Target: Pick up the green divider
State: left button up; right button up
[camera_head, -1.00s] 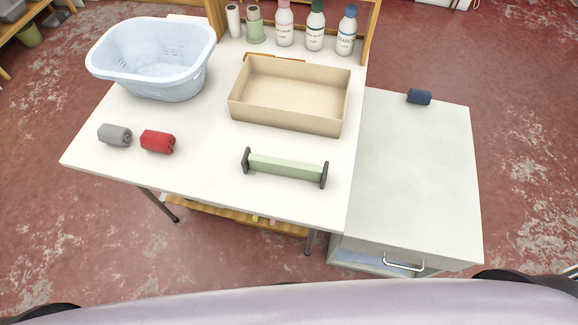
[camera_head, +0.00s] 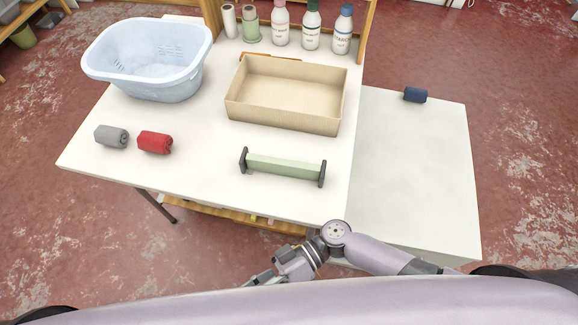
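The green divider (camera_head: 284,166) is a pale green bar with a dark grey plate at each end. It lies on the white table near its front right edge, in front of the beige tray. My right gripper (camera_head: 262,278) is low in the head view, below the table's front edge and well apart from the divider. My own body partly hides it, and its fingers are too small to tell open from shut. My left gripper is not in view.
The beige tray (camera_head: 286,94) and a light blue basket (camera_head: 148,58) stand behind. A grey roll (camera_head: 111,137) and a red roll (camera_head: 155,142) lie left. Several bottles line the back. A white cabinet (camera_head: 414,170) with a navy roll (camera_head: 415,94) adjoins the table's right side.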

notch_tip(320, 180, up, 6)
jog(key=s+n+g, duration=0.1)
jog(key=n+g, duration=0.2)
notch_tip(320, 180, up, 5)
jog(key=m+t+h, duration=0.1)
jog(key=t+h, duration=0.9)
jog(key=h, duration=0.6)
send_over(289, 163)
jog(key=shift+s+d, duration=0.3)
jog(key=shift+d, duration=0.05)
jog(key=shift+w+d+f+t, duration=0.1)
jog(key=shift+w+f+t, duration=0.1)
jog(key=shift+t, duration=0.1)
notch_tip(289, 163, down, 5)
jog(key=shift+f, duration=0.15)
jog(key=shift+w+a+f, duration=0.1)
jog(key=shift+a+f, duration=0.1)
jog(key=shift+f, duration=1.25)
jog(key=shift+w+a+f, duration=0.1)
jog(key=shift+a+f, duration=0.1)
jog(key=shift+f, duration=1.25)
jog(key=shift+s, duration=0.1)
